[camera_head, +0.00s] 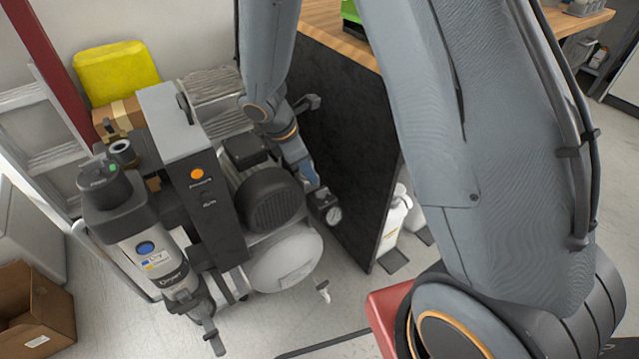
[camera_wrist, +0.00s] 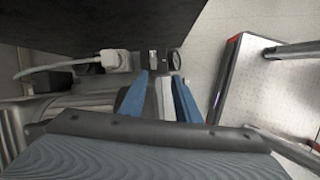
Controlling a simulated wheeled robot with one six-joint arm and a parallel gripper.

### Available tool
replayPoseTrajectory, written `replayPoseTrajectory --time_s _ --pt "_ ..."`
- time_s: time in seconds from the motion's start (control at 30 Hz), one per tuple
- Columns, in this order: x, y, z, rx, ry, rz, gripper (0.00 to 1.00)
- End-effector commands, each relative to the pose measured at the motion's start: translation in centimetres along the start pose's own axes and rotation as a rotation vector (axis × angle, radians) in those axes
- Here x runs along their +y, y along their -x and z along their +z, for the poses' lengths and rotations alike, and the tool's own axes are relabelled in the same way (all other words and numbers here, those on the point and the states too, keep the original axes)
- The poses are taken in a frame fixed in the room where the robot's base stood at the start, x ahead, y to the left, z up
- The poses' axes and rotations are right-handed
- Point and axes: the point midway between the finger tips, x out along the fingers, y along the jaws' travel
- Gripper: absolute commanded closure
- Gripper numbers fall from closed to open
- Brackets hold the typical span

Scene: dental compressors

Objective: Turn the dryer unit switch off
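The compressor with its dryer unit stands at the left in the head view. The dryer column (camera_head: 150,245) is white and dark grey with a blue round mark. Beside it is a tall grey housing (camera_head: 205,190) with an orange dot, then a black motor (camera_head: 272,198) and a pale tank (camera_head: 287,262). My gripper (camera_head: 309,178) points down to the right of the motor, just above a black fitting with a round gauge (camera_head: 333,215). In the wrist view the blue fingers (camera_wrist: 161,80) stand apart, with pale and grey surfaces showing between them. I cannot make out the switch or its position.
A dark panel (camera_head: 345,130) under a wooden worktop (camera_head: 335,22) stands close right of my gripper. White bottles (camera_head: 393,222) stand behind its edge. A yellow container (camera_head: 115,70) and a cardboard box (camera_head: 35,310) are at the left. The front floor is partly clear.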

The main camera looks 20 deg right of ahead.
Motion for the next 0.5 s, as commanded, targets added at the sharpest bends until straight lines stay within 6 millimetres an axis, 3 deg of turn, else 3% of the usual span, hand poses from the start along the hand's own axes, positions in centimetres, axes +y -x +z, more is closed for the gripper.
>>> replayPoseTrajectory --time_s 0.1,0.2,0.5 --pt "0.9 -2.6 -0.1 -0.014 0.13 0.003 0.7" --pt "1.3 -3.9 -0.3 -0.02 0.199 0.006 0.7" --pt "1.6 -7.1 -0.3 -0.022 0.238 0.007 0.7"
